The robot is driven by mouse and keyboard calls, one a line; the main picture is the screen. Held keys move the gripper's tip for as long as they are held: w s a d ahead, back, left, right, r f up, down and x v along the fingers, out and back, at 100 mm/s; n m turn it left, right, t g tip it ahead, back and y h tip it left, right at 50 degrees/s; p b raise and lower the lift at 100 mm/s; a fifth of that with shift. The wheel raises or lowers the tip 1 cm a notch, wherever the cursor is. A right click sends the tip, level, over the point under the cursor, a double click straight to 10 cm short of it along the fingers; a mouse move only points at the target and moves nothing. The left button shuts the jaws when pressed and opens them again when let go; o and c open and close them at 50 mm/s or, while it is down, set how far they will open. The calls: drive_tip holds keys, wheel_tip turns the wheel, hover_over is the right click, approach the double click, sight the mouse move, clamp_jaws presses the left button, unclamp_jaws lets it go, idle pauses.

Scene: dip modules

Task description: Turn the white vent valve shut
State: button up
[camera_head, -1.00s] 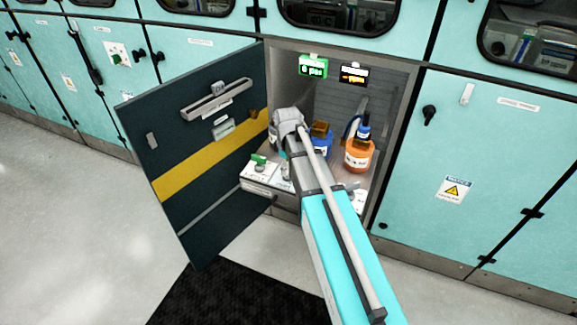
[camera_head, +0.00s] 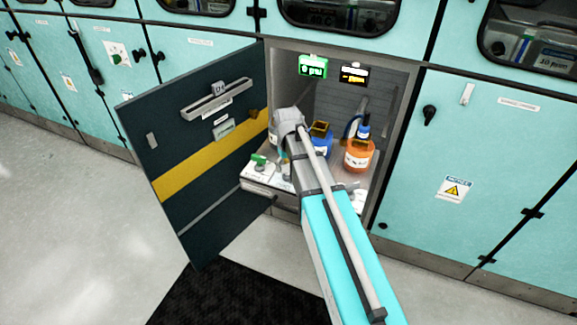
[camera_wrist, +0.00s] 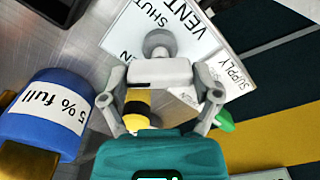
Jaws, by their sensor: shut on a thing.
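The white vent valve (camera_wrist: 160,72) shows in the wrist view as a white bar handle with a grey round knob above it. It stands in front of a white panel (camera_wrist: 190,45) marked VENT and SHUT, with a partly hidden OPEN mark. My gripper (camera_wrist: 160,88) has one finger on each side of the handle and is shut on it. In the head view my wrist and arm hide most of the valve and the fingers. The handle's exact angle against the marks is hard to read.
A green handle (camera_head: 258,159) stands left of my gripper near a SUPPLY label. A blue bottle (camera_head: 320,146) and an orange bottle (camera_head: 359,155) stand right. The dark cabinet door (camera_head: 185,165) hangs open left. A green display (camera_head: 312,67) reads 0 psi.

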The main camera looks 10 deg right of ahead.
drive_tip(key=m, duration=0.4)
drive_tip(key=shift+m, duration=0.4)
drive_tip(key=m, duration=0.4)
drive_tip(key=shift+m, duration=0.3)
drive_tip(key=shift+s, duration=0.1)
drive_tip(key=o, duration=1)
drive_tip(key=shift+c, duration=0.2)
